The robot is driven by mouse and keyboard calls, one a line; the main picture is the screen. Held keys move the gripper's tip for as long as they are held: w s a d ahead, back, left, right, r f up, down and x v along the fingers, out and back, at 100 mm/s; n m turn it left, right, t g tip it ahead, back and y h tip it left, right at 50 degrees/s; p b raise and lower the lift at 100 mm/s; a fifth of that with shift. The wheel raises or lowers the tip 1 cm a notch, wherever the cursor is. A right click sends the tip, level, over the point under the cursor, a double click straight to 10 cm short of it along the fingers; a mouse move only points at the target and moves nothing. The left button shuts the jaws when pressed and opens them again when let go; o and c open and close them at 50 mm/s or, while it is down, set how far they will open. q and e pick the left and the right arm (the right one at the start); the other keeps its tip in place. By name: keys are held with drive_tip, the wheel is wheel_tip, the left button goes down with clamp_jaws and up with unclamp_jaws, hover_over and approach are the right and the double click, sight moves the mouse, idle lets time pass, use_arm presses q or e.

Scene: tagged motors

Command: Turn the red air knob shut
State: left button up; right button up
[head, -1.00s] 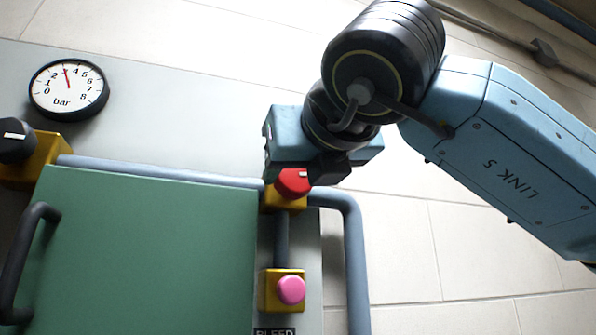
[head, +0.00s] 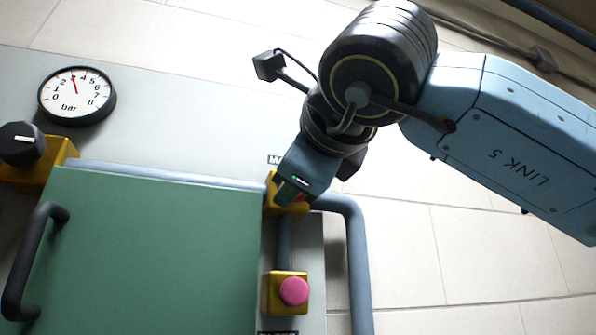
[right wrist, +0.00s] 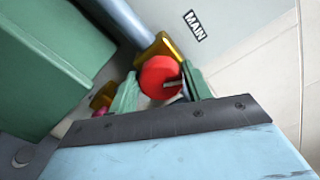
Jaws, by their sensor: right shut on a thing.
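The red air knob (right wrist: 160,77) sits on a yellow valve block (right wrist: 160,47) under a MAIN label (right wrist: 195,25). In the right wrist view it lies between the two green fingers of my right gripper (right wrist: 161,89), which is shut on it. A pale mark on the knob's face points to the right there. In the head view my right gripper (head: 291,194) is turned on the knob, and only a little red (head: 301,198) shows beside the fingers. My left gripper is in neither view.
A pink button (head: 294,291) on a yellow box is below the knob. A green door (head: 160,255) with a dark handle (head: 25,260) stands left. A grey pipe (head: 356,260) bends down at the right. A bar gauge (head: 77,95) and a black knob (head: 20,143) are at the upper left.

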drive_tip(key=n, duration=0.5)
drive_tip(key=shift+f, duration=0.1)
drive_tip(key=shift+n, duration=0.3)
idle(0.4)
drive_tip(key=o, duration=1)
drive_tip(key=shift+c, duration=0.2)
drive_tip(key=shift+s, duration=0.15)
drive_tip(key=b+v, duration=0.2)
drive_tip(key=v, duration=1.1)
drive_tip(key=shift+b, duration=0.35)
